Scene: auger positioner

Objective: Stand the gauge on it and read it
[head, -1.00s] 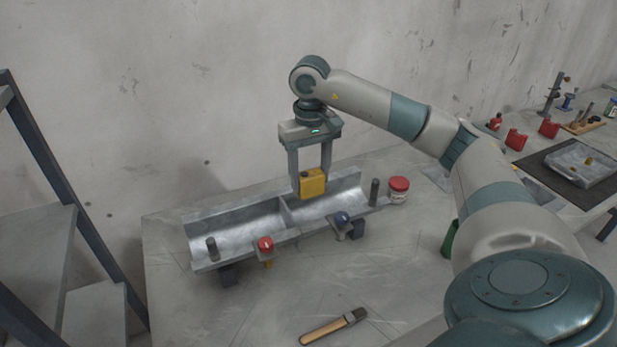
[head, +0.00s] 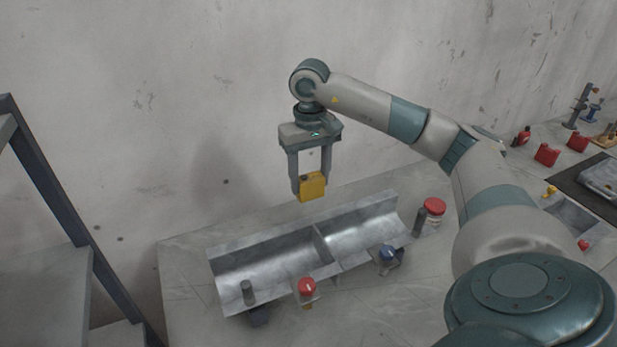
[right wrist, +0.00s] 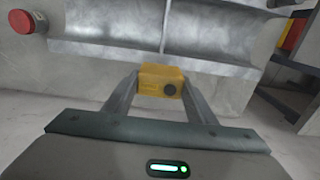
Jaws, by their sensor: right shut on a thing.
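A small yellow box-shaped gauge (head: 312,187) is held in my right gripper (head: 311,184). The gripper is shut on it and holds it in the air, behind and above the metal trough in the head view. The gauge also shows in the right wrist view (right wrist: 160,80), with a dark round spot on it, between the fingers. The grey metal trough (head: 265,262) lies on the bench, split by a cross wall. A red knob (head: 306,287) and a blue knob (head: 387,254) sit at its front edge. The gauge's reading cannot be made out. My left gripper is not in view.
A metal shelf frame (head: 50,190) is at the left. Red containers (head: 546,155) stand at the far right.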

